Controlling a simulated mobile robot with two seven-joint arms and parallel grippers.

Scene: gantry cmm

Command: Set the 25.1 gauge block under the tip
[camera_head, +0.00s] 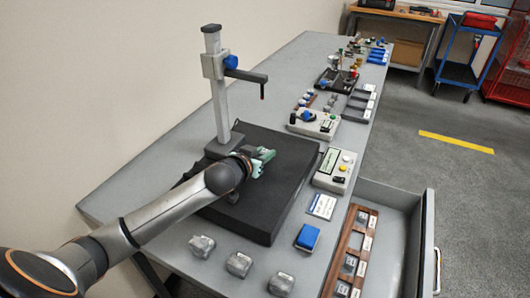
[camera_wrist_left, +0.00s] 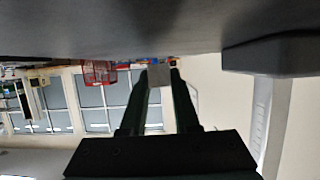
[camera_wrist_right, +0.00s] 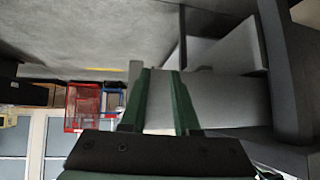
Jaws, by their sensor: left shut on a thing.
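My left gripper (camera_head: 266,156) is low over the black plate (camera_head: 288,163), in front of the measuring stand (camera_head: 220,103). In the left wrist view its fingers (camera_wrist_left: 159,75) are shut on a small grey block (camera_wrist_left: 159,78); I cannot read its size. The stand's tip (camera_head: 263,95) hangs from the horizontal arm (camera_head: 247,75), well above the left gripper. The head view does not show clearly whether the held block touches the plate. My right gripper (camera_wrist_right: 163,75) is open and empty in its wrist view and does not show in the head view.
Near the plate's front are several grey wrapped lumps (camera_head: 239,263), a blue block (camera_head: 307,237) and a label card (camera_head: 322,206). A box with buttons (camera_head: 334,170) stands right of the plate.

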